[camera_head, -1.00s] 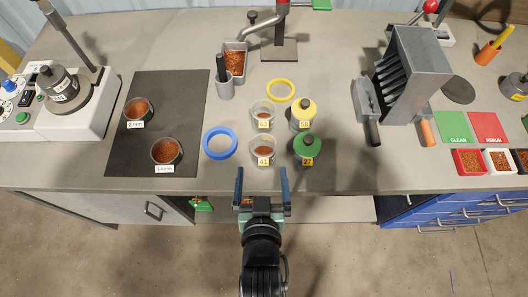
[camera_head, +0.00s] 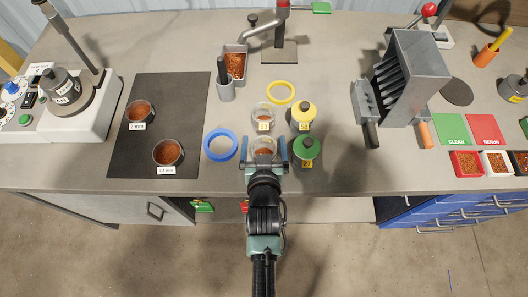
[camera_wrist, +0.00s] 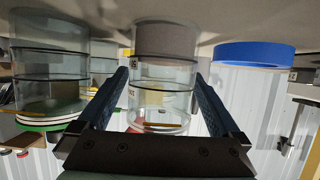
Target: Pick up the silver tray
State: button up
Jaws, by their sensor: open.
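The silver tray (camera_head: 240,82) stands at the back centre of the bench in the head view. It is a small narrow metal tray holding reddish-brown granules. My gripper (camera_head: 263,150) is well in front of it, at the bench's front edge. Its two blue fingers are open on either side of a clear jar (camera_head: 264,158) with reddish granules. In the wrist view, which looks upside down, the jar (camera_wrist: 162,75) shows between the fingers. I cannot tell whether they touch it. The tray cannot be made out in the wrist view.
A blue ring (camera_head: 207,151) lies left of my gripper, and a green-lidded jar (camera_head: 307,148) stands close on the right.

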jog(key=shift+w+f, duration=0.1)
jog(key=shift+w, duration=0.15)
jog(key=shift+c, duration=0.3)
jog(key=c, duration=1.5)
jog(key=shift+o, duration=0.2)
